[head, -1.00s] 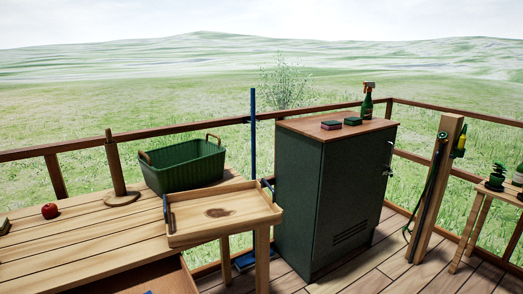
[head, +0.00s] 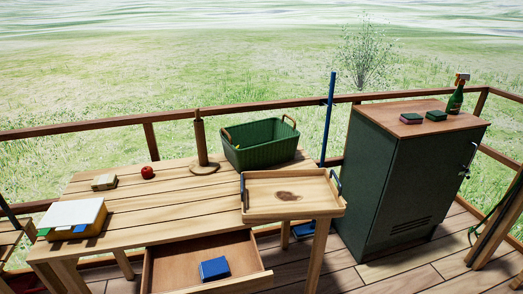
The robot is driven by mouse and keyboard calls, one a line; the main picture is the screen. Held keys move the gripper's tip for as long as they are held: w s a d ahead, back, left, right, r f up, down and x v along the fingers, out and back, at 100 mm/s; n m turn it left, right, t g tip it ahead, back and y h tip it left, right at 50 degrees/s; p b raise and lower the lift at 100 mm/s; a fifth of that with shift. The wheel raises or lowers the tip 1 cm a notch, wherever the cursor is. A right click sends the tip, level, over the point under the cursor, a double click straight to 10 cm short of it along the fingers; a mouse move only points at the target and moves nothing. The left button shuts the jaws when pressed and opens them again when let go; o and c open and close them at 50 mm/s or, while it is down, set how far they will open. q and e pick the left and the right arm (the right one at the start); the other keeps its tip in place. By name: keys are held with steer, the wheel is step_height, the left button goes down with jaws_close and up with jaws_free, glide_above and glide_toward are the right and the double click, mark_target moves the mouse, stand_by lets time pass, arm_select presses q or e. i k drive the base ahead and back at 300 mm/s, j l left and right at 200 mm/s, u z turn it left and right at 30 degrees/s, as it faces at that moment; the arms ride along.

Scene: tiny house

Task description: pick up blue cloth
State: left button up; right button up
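A folded blue piece, which looks like the blue cloth (head: 214,268), lies in the open wooden drawer (head: 180,262) under the slatted table. It rests on the drawer floor, right of the middle and near the front wall. Nothing covers it. Neither of my grippers shows in the head view.
On the table (head: 150,211) stand a green basket (head: 262,150), a wooden tray (head: 290,207) overhanging its right end, a red apple (head: 147,172), a post on a round base (head: 201,148) and a white-topped box (head: 74,215). A green cabinet (head: 400,185) stands right.

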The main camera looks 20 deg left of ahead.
mark_target(217, 269)
steer(key=j+u, duration=0.1)
steer(key=u, duration=0.25)
steer(key=j+u, duration=0.1)
steer(key=u, duration=0.25)
steer(key=i+u, duration=0.15)
steer(key=u, duration=0.2)
